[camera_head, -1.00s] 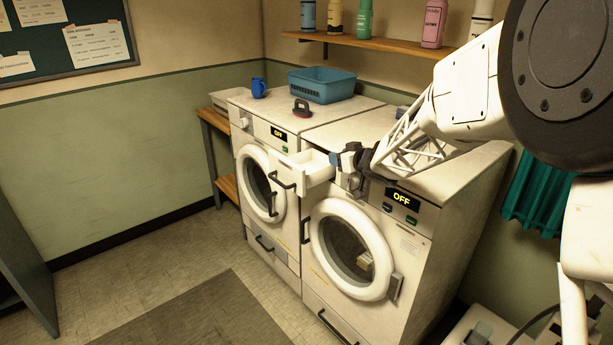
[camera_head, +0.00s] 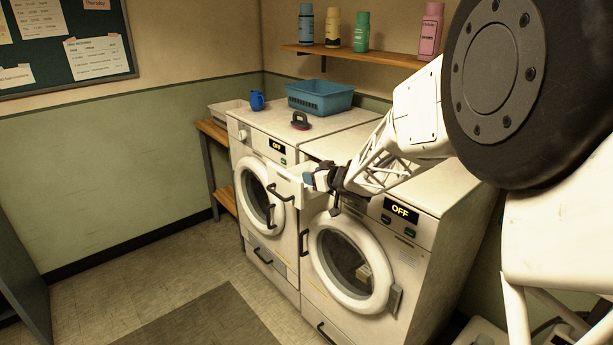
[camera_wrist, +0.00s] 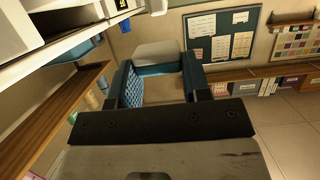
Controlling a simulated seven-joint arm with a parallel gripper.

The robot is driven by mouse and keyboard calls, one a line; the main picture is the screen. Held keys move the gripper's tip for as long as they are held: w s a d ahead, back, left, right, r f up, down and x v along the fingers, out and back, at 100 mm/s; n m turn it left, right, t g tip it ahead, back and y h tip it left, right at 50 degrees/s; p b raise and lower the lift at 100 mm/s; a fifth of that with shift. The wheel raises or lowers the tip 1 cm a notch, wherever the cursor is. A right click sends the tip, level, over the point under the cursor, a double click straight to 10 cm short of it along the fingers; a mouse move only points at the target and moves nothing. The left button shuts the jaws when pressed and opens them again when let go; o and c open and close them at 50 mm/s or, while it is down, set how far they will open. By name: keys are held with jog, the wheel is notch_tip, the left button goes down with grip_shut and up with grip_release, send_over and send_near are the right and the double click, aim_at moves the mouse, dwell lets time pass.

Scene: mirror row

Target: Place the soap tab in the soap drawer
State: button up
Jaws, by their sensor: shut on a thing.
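My gripper (camera_head: 311,179) is shut on a pale grey, rounded block, the soap tab (camera_wrist: 158,52), which shows between the blue fingertips in the wrist view. In the head view I cannot make out the tab clearly. The white soap drawer (camera_head: 284,188) is pulled out from the front of the right-hand machine and has a dark handle. My gripper is above or beside the drawer's inner part and partly hides it. I cannot tell whether the tab touches the drawer.
Two front-loading machines stand side by side, the right washer (camera_head: 410,262) and the left washer (camera_head: 238,165), both showing OFF. A shelf (camera_head: 360,56) holds several bottles.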

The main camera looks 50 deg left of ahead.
jog(key=w+a+f, duration=0.1)
jog(key=w+a, duration=0.7)
jog(key=a, duration=0.5)
jog(key=shift+w+f, duration=0.15)
jog(key=shift+f, duration=0.1)
jog(key=shift+d+f, duration=0.1)
jog(key=shift+f, duration=1.65)
jog(key=shift+f, duration=0.6)
jog(key=o, duration=0.9)
jog(key=shift+r, duration=0.1)
